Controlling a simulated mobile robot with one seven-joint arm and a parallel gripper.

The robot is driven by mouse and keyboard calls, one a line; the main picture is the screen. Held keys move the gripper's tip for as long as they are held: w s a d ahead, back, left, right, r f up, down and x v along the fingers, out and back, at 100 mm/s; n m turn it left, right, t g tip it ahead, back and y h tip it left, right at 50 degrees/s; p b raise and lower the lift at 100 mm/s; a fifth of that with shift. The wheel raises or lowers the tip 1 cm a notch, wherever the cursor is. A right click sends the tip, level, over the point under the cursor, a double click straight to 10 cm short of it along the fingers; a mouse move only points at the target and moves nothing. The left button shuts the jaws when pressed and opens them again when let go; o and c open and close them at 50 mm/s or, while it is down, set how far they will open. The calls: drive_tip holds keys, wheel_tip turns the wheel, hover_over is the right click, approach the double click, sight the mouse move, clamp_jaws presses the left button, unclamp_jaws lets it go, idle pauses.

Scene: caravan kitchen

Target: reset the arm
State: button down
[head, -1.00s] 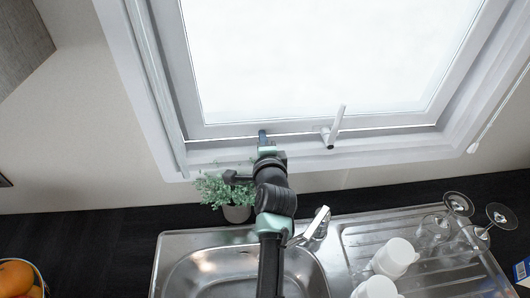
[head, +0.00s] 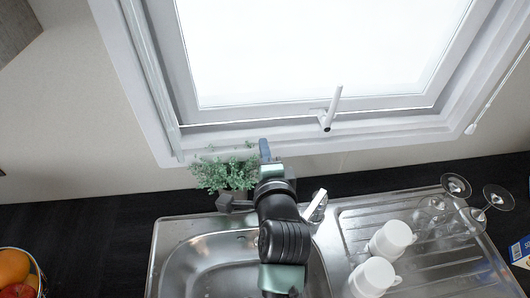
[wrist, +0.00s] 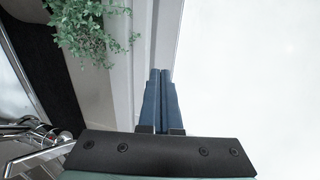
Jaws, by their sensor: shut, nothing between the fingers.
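My gripper (head: 265,150) is in front of the lower window frame in the head view, above the back of the sink. In the wrist view its two blue fingers (wrist: 160,100) lie side by side, shut with nothing between them. They point along the white window frame (wrist: 145,40). My arm reaches up over the sink from the bottom of the head view. A green potted plant (head: 225,174) stands just left of my gripper, its pot mostly hidden in the head view.
The steel sink (head: 200,250) lies below my arm, with a tap (head: 317,206) beside it. White cups (head: 392,238) and wine glasses (head: 456,186) stand on the drainer at right. A fruit bowl (head: 38,275) is at lower left. The window handle (head: 330,110) juts out nearby.

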drive_tip(key=s+d+r+n+t+h, duration=0.2)
drive_tip(key=r+n+t, duration=0.55)
drive_tip(key=r, duration=2.05)
drive_tip(key=s+d+r+n+t+h, duration=0.1)
drive_tip(key=s+r+n+t, duration=0.3)
drive_tip(key=s+r+n, duration=0.4)
drive_tip(key=s+r, duration=0.6)
drive_tip(key=r, duration=0.4)
drive_tip(key=shift+s+r+t, duration=0.25)
drive_tip(key=shift+s+t, duration=0.1)
drive_tip(key=shift+s, duration=0.05)
